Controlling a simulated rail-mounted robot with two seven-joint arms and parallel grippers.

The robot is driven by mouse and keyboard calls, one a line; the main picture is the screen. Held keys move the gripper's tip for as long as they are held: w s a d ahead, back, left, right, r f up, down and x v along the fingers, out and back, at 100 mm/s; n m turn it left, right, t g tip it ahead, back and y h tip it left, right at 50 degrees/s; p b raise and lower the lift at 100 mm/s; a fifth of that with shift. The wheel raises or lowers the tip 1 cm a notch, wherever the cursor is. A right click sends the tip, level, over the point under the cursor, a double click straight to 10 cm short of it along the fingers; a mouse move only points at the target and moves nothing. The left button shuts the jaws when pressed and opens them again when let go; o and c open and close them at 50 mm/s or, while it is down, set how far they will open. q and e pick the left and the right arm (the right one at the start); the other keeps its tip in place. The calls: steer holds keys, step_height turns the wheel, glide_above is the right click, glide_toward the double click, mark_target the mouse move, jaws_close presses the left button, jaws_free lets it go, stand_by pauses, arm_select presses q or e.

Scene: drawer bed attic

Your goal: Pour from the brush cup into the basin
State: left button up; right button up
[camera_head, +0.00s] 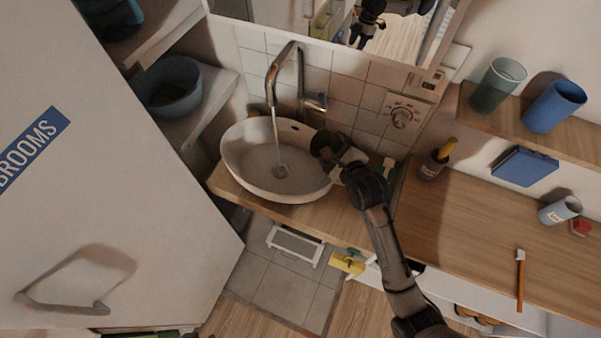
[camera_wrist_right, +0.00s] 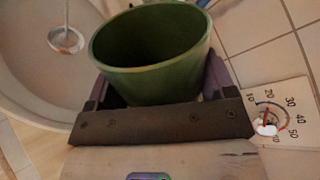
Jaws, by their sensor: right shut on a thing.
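The white oval basin (camera_head: 240,165) sits on a wooden counter, with a thin stream of water falling from the tap into it. My right gripper (camera_head: 335,153) is shut on a green cup (camera_head: 322,141) at the basin's right rim. In the right wrist view the green cup (camera_wrist_right: 150,82) is between the fingers, its open mouth showing and its inside looking empty. The basin (camera_wrist_right: 30,75) with its drain shows left of the cup there. I cannot tell how far the cup is tilted. My left gripper is not in view.
The chrome tap (camera_head: 272,85) stands behind the basin, and a dial (camera_head: 401,115) is on the tiled wall to its right. A dark bottle (camera_head: 432,166) stands on the right counter. A large white door (camera_head: 100,200) fills the left.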

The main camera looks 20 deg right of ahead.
steer(key=shift+w+d, duration=0.1)
steer(key=shift+f+b, duration=0.1)
steer(key=shift+b, duration=0.2)
steer(key=shift+n, duration=0.3)
